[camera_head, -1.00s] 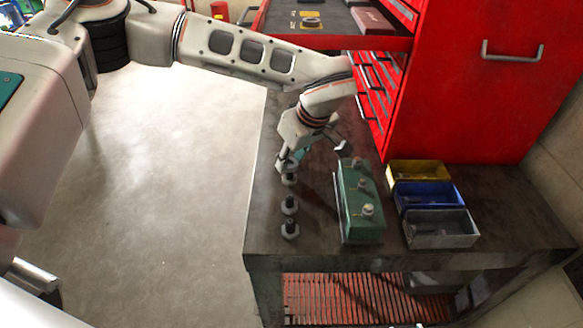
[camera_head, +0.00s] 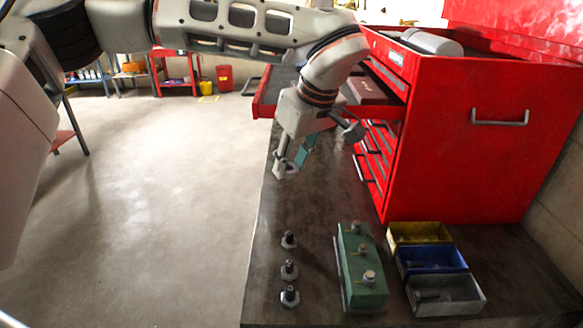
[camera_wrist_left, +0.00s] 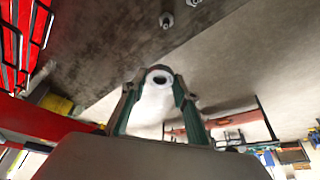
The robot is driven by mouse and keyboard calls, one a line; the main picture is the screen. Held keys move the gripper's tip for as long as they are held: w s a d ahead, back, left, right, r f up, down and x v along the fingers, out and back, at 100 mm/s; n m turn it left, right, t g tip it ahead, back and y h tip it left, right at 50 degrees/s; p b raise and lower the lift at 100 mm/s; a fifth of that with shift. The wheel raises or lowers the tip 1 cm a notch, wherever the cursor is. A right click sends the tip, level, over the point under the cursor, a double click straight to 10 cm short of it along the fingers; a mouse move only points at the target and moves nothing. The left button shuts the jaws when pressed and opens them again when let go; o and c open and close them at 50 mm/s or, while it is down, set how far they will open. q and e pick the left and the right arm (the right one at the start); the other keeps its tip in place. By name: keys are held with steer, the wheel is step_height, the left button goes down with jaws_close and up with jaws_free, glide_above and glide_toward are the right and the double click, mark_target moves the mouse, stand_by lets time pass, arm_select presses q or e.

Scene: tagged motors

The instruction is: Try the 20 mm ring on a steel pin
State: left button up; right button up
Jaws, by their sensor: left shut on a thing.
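My left gripper (camera_head: 284,170) is above the workbench, beyond the row of dark pieces, with its fingers pointing down. It is shut on a small pale ring-like piece with a dark hole (camera_wrist_left: 158,80), held between the fingertips in the left wrist view; its size cannot be read. A green block (camera_head: 350,262) carries three short steel pins, the far one (camera_head: 356,228), the middle one (camera_head: 363,250) and the near one (camera_head: 369,277). Three dark upright pieces with hexagonal-looking bases (camera_head: 289,270) stand in a row left of the block. My right gripper is not in view.
Yellow (camera_head: 420,233), blue (camera_head: 432,260) and grey (camera_head: 446,296) bins stand right of the block. The red tool cabinet (camera_head: 460,150) rises behind them, with a drawer pulled out at left. Bare workbench (camera_head: 310,205) lies between the gripper and the dark pieces.

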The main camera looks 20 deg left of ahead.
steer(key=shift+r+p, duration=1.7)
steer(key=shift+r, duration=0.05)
